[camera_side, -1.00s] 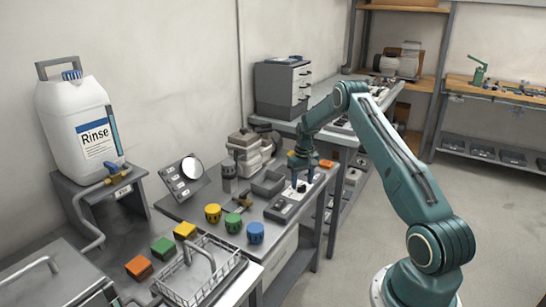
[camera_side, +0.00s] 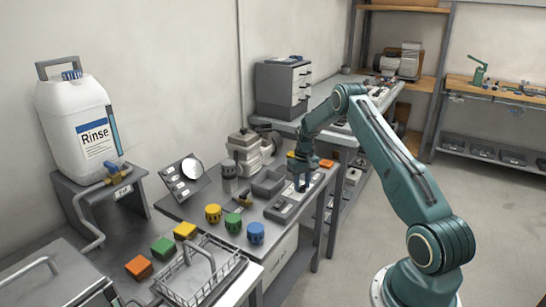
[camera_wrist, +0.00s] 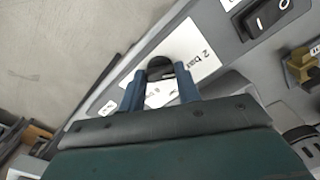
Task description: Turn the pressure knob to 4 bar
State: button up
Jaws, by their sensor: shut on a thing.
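The pressure knob (camera_wrist: 160,66) is a dark round knob on a white dial plate (camera_wrist: 205,58) in the wrist view. Another label between my fingers is too small and partly covered to read. My gripper (camera_wrist: 160,86) has its two blue fingers on either side of the knob and is shut on it. Where the knob points cannot be made out.
A black rocker switch (camera_wrist: 268,16) and a brass fitting (camera_wrist: 300,66) are close by on the right in the wrist view. Yellow (camera_side: 213,213), green (camera_side: 232,222) and blue (camera_side: 256,233) knob-like caps stand at the bench front, near a wire basket (camera_side: 200,272).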

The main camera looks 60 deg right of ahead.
aim_at(302, 186)
jog(key=m, duration=0.5)
jog(key=shift+m, duration=0.3)
jog(key=m, duration=0.6)
jog(key=shift+w, duration=0.1)
dwell(0.3)
jog(key=o, duration=1)
jog(key=shift+r, duration=0.1)
notch_tip(302, 186, up, 14)
jog(key=shift+f, duration=0.15)
